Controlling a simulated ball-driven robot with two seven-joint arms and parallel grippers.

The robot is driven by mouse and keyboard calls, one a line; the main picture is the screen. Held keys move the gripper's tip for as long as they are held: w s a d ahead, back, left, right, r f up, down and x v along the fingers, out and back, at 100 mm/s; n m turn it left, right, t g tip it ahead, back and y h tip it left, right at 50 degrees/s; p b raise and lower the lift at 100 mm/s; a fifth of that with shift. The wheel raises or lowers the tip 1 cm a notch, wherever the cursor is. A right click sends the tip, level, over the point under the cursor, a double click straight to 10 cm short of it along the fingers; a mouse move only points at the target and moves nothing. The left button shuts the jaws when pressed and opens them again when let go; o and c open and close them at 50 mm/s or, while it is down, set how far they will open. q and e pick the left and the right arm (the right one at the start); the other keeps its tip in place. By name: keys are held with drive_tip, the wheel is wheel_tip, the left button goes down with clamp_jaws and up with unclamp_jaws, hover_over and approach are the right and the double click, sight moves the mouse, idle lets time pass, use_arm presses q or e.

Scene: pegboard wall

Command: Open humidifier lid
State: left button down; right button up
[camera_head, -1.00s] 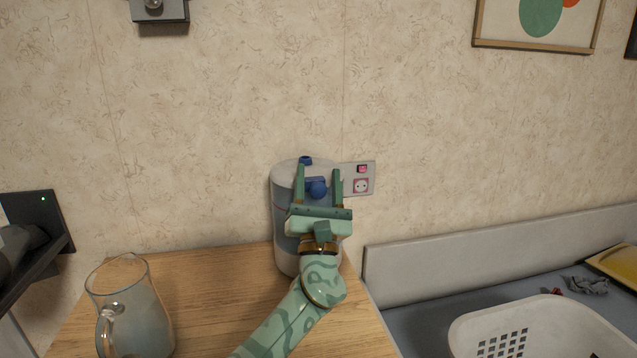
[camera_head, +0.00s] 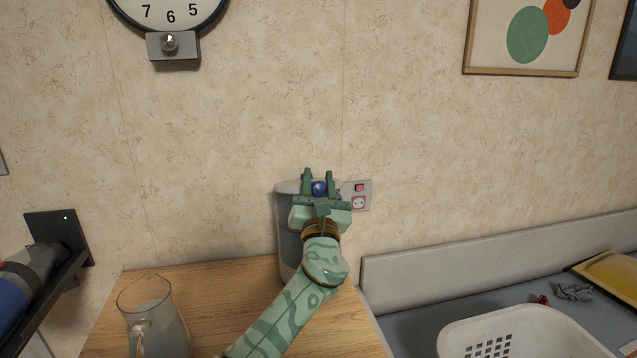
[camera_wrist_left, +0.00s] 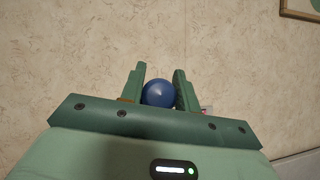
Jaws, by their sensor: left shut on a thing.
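The humidifier (camera_head: 283,225) is a white and blue-grey cylinder at the back of the wooden table, mostly hidden behind my left arm. I cannot tell whether the lid is apart from the body. My right gripper is not in view.
A glass jug (camera_head: 156,318) stands at the table's front left. A wall socket (camera_head: 358,196) is just right of the humidifier. A white basket (camera_head: 525,333) sits at the lower right. The wooden table (camera_head: 225,290) is clear between jug and humidifier.

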use_arm(q)
drive_tip(key=shift+w+a+r+b, duration=0.2)
drive_tip(key=shift+w+r, duration=0.3)
drive_tip(key=shift+r, duration=0.35)
drive_tip(key=shift+w+a+r+b, duration=0.2)
drive_tip(key=shift+w+r, duration=0.3)
drive_tip(key=shift+r, duration=0.35)
drive_tip(key=shift+w+a+r+b, duration=0.1)
drive_tip(key=shift+w+a+r, duration=0.1)
drive_tip(key=shift+w+r, duration=0.5)
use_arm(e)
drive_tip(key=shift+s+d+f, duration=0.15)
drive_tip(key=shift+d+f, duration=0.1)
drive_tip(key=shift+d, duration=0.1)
use_arm(q)
drive_tip(key=shift+s+r, duration=0.15)
